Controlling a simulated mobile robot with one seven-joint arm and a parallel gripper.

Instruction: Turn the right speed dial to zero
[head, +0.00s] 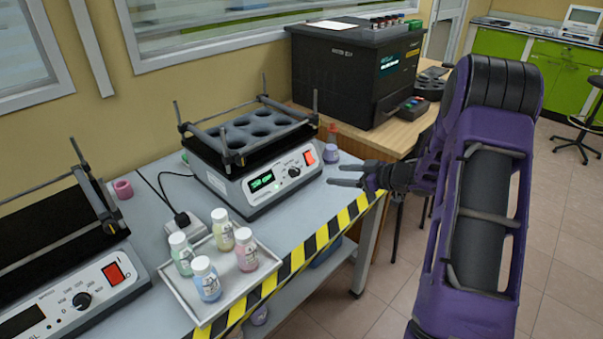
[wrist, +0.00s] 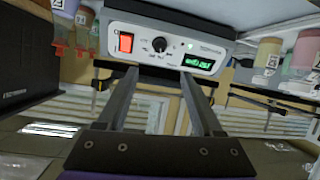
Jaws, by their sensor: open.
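The right shaker (head: 228,188) stands on the grey bench with its green display (head: 262,181) lit. Its black speed dial (head: 293,172) sits on the front panel between the display and a red switch (head: 309,157). The wrist view is upside down and shows the dial (wrist: 160,45) ahead, roughly between my two fingers. My gripper (head: 337,175) is open and empty, to the right of the panel and apart from the dial. The dial's pointer and the display digits are too small to read.
A second shaker (head: 62,318) with its own dial (head: 81,300) stands at the left. A tray (head: 212,312) of several capped bottles lies between the shakers near the striped bench edge (head: 296,258). A black analyser (head: 345,75) stands behind on a wooden table.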

